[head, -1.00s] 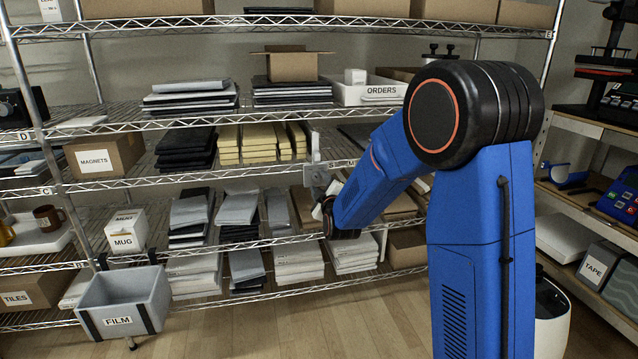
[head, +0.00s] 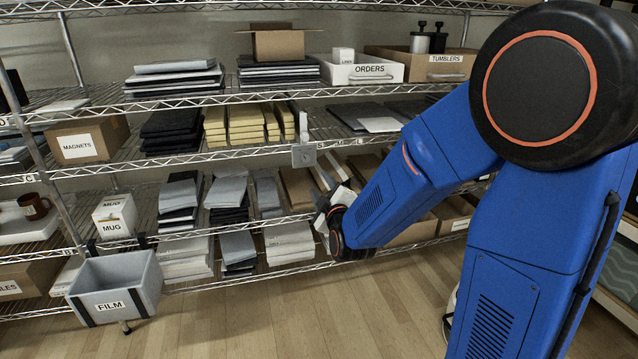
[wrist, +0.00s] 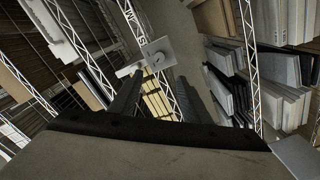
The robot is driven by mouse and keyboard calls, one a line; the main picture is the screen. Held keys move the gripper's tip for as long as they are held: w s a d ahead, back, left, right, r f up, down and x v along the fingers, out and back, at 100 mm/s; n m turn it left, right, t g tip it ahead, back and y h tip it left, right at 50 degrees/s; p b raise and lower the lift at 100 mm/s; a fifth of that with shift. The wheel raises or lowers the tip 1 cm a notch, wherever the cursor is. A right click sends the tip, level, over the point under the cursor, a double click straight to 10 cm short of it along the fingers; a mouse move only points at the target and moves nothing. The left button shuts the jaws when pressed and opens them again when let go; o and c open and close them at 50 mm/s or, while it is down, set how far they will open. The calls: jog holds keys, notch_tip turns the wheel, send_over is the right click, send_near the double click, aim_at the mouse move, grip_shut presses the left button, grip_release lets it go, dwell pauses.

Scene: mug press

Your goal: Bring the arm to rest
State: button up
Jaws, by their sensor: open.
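My blue arm reaches from the right of the head view toward the shelving, bent at its large black joint. My gripper (head: 328,208) is at the low end of the arm, in front of the shelf of dark and grey stacks. In the wrist view my gripper (wrist: 160,98) shows two dark fingers apart, with nothing between them. The fingers point toward the wire shelves. In the head view the fingers are small and partly hidden by the wrist.
A wire shelf unit (head: 230,157) fills the background. A grey FILM bin (head: 118,288) hangs at its lower left. A MUG box (head: 115,218) and a brown mug (head: 34,206) stand on a left shelf. An ORDERS box (head: 362,72) is higher up. Wooden floor (head: 300,320) lies clear in front.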

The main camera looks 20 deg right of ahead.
jog(key=shift+s, duration=0.1)
jog(key=s+d+m+g, duration=0.2)
jog(key=s+m+g, duration=0.1)
jog(key=s, duration=1)
jog(key=s+d+f+m+g, duration=0.1)
jog(key=s+m+g, duration=0.3)
jog(key=s, duration=0.8)
jog(key=s+d+f+m+g, duration=0.1)
jog(key=s+d+m+g, duration=0.2)
jog(key=s, duration=1)
jog(key=m+g, duration=0.1)
jog(key=g, duration=0.2)
jog(key=shift+s+d, duration=0.35)
